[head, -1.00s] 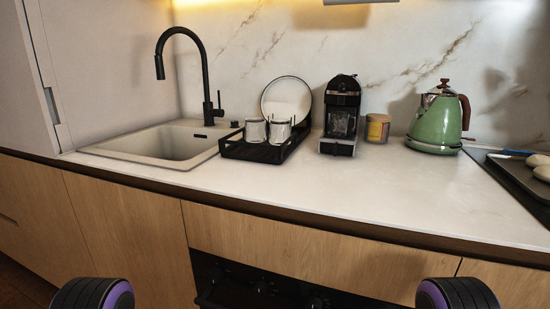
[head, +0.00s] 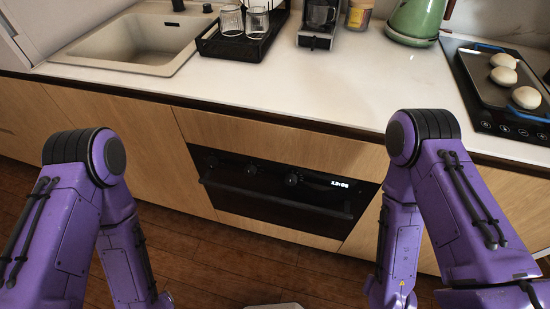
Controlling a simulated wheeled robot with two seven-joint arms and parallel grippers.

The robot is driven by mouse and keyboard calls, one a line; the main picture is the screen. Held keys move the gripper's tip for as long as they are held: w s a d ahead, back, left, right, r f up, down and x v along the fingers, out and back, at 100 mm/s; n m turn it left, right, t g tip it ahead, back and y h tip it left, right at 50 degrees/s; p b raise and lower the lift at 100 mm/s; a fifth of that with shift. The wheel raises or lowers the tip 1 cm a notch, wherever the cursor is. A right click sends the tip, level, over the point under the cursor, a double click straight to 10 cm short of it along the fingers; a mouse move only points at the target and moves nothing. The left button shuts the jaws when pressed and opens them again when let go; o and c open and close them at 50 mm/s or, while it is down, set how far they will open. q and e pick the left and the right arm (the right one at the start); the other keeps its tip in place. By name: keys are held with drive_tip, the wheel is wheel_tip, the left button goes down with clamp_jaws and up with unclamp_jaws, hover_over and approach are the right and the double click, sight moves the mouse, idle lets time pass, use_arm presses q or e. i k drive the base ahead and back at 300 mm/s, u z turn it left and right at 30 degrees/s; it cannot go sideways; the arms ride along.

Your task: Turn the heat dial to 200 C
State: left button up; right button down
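The black built-in oven (head: 270,190) sits under the counter in the wooden cabinet front, in the middle of the head view. Its control panel carries several dark round dials, one at the left, one near the middle (head: 251,169) and one at the right (head: 291,179). A lit clock display (head: 325,184) is at the panel's right. The dial markings are too small to read. A long handle (head: 275,200) runs below the panel. My two purple arms reach up at left and right, apart from the oven. Neither gripper shows in the view.
The white counter (head: 330,85) overhangs the oven front. A hob (head: 490,115) with a pan of buns (head: 503,75) is at right. A green kettle (head: 415,18), coffee machine (head: 320,22) and dish rack (head: 240,43) stand behind. Wooden floor is open before the oven.

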sight(250, 170)
drive_tip(key=k, duration=1.3)
drive_tip(key=z, duration=0.65)
drive_tip(key=i, duration=1.25)
drive_tip(key=u, duration=0.15)
